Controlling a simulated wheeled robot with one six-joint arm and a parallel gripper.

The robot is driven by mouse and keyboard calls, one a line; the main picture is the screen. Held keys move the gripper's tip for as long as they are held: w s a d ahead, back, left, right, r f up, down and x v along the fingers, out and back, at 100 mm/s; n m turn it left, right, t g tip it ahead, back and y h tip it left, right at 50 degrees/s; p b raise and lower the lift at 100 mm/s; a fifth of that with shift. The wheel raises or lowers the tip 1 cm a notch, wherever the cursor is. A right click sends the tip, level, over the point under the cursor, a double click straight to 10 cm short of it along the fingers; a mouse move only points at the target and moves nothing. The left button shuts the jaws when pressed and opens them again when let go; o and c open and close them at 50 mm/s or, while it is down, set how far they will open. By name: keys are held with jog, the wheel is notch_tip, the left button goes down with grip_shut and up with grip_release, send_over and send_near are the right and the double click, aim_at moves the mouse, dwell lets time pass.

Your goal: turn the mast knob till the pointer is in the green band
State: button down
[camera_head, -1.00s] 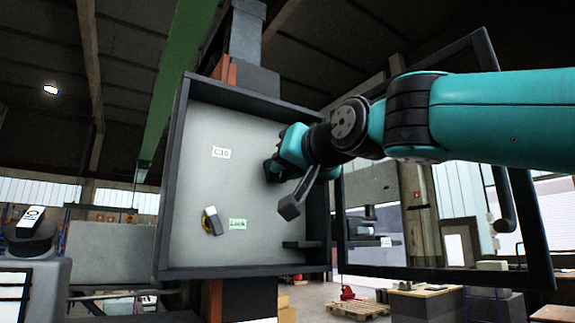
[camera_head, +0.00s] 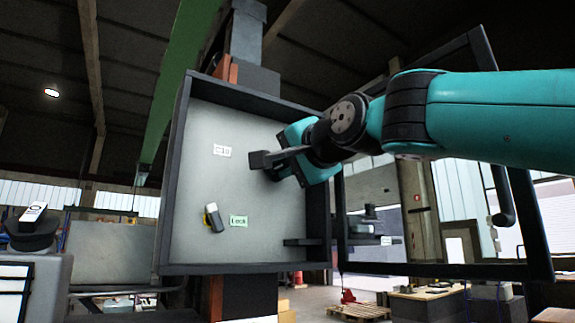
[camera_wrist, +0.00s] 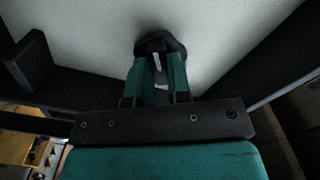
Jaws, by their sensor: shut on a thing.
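The mast knob (camera_wrist: 160,42) is a dark round piece on the pale back panel in the wrist view. My gripper (camera_wrist: 160,68) is shut on it, with one teal finger on each side. A light mark shows on the knob between the fingers. In the head view my gripper (camera_head: 279,172) reaches into the right part of the open cabinet (camera_head: 172,190) and hides the knob there. I cannot make out a green band or a pointer against one in either view.
A small dark-and-yellow lever (camera_head: 214,218) and a green label (camera_head: 239,222) sit low on the panel, with a white label (camera_head: 222,151) above. The cabinet's framed door (camera_head: 445,270) stands open at the right, behind my arm. Dark walls rim the panel.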

jog(key=shift+m, duration=1)
jog(key=shift+f+m, duration=0.1)
jog(key=shift+m, duration=0.7)
jog(key=c, duration=1.5)
grip_release()
jog(key=shift+m, duration=0.6)
jog(key=o, duration=0.6)
jog(key=shift+c, duration=0.2)
